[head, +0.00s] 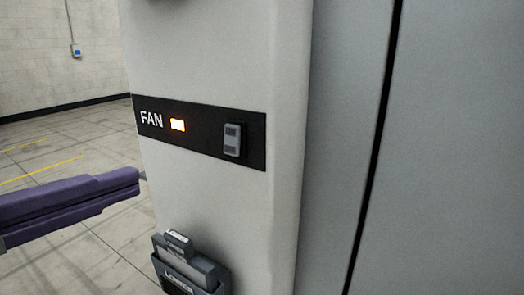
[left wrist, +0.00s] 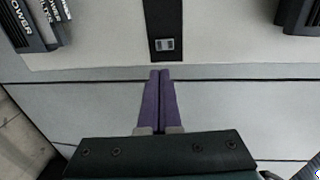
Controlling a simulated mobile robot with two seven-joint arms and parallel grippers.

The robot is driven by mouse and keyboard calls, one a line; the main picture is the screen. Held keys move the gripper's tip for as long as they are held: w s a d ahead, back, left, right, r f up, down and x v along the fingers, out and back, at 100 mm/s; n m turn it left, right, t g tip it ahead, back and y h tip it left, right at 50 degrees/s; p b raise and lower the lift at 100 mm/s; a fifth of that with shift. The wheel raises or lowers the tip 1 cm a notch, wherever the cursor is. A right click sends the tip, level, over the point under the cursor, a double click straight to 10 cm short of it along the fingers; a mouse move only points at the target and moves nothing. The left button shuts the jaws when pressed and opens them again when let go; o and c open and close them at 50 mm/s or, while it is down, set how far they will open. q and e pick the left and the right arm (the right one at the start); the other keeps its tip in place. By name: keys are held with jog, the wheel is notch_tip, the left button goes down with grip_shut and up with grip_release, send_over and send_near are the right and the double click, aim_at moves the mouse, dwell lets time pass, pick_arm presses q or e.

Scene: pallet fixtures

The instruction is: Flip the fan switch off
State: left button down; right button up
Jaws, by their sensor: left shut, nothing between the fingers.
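In the left wrist view the switch (left wrist: 165,44) sits ahead of the fingertips. My left gripper (head: 139,178) has purple fingers and stands left of the cabinet, below the strip's level, apart from the switch. In the left wrist view the gripper (left wrist: 160,73) is shut and empty. My right gripper is not in view.
A dark grey holder (head: 190,266) juts from the cabinet below the strip. In the left wrist view a dark box marked POWER (left wrist: 28,22) is at top left, and another dark fixture (left wrist: 298,15) at top right. Open concrete floor (head: 60,150) lies left of the cabinet.

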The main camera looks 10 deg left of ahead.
pick_arm(q)
jog(key=p, duration=0.1)
send_near(232, 150)
jog(key=x, duration=0.5)
jog(key=shift+w+r, duration=0.1)
jog(key=shift+w, duration=0.15)
jog(key=shift+w+d+f, duration=0.2)
jog(key=shift+w+d, duration=0.1)
jog(key=shift+w, duration=0.35)
